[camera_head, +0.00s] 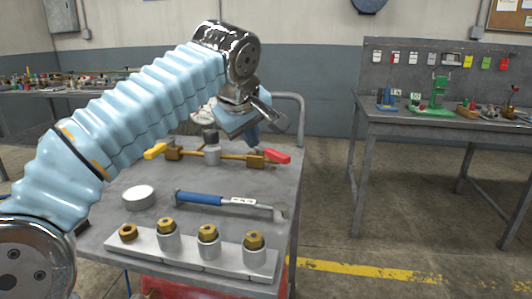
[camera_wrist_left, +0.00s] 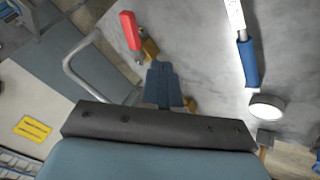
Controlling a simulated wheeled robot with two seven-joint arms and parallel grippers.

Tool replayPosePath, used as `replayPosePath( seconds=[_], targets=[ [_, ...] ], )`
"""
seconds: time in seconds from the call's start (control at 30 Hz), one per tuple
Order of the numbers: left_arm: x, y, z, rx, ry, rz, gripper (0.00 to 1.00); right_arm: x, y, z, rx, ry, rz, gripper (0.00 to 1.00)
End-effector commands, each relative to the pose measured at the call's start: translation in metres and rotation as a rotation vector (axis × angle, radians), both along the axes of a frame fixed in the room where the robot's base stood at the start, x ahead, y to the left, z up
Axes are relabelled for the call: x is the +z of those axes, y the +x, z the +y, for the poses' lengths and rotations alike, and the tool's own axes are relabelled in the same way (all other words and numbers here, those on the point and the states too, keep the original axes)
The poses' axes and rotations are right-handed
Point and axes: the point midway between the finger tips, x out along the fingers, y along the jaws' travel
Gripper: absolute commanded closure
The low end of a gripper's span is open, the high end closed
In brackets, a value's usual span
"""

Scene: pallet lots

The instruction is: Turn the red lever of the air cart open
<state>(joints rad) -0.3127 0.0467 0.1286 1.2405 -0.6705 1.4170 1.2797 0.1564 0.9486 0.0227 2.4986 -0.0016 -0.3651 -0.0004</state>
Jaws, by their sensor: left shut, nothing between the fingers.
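The air cart (camera_head: 160,178) has a grey top with a brass pipe fitting across its far part. The red lever (camera_head: 277,156) sits at the fitting's right end and points right, roughly in line with the pipe. It also shows in the left wrist view (camera_wrist_left: 131,31), up and left of the fingertips. My left gripper (camera_head: 253,138) is shut and empty, above and just behind the right part of the fitting. In the left wrist view its blue fingers (camera_wrist_left: 161,68) hide part of the fitting and look apart from the red lever. My right gripper is not in view.
A yellow lever (camera_head: 155,151) is at the fitting's left end. A blue-handled wrench (camera_head: 200,198), a white round puck (camera_head: 139,197) and a block with brass-topped fittings (camera_head: 190,248) lie nearer. The cart's handrail (camera_head: 301,112) rises behind. A workbench (camera_head: 440,124) stands right, across open floor.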

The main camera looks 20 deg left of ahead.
Motion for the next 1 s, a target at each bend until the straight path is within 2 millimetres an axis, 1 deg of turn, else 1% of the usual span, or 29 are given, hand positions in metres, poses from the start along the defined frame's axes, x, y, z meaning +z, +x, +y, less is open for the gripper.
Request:
replayPosePath(
  seconds=[0.17, 0.4, 0.53, 0.6, 0.73, 0.83, 1.0],
  targets=[
    [-0.02, 0.013, 0.003, 0.002, 0.002, 0.004, 1.0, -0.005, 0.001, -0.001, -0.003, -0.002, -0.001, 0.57],
    [-0.062, 0.044, 0.01, 0.002, 0.001, 0.006, 1.0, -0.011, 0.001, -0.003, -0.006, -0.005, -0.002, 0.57],
    [-0.082, 0.059, 0.013, 0.003, 0.0, 0.006, 1.0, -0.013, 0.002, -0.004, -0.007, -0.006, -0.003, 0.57],
    [-0.076, 0.071, 0.006, 0.0, 0.0, 0.004, 1.0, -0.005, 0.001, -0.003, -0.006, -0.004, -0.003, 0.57],
    [-0.077, 0.085, -0.001, 0.001, 0.0, 0.003, 1.0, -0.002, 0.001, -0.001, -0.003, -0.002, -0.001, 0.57],
    [-0.077, 0.091, -0.004, 0.002, 0.0, 0.003, 1.0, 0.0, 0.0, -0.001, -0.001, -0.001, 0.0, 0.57],
    [-0.078, 0.094, -0.005, 0.002, 0.0, 0.003, 1.0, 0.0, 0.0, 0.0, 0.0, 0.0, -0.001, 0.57]
  ],
)
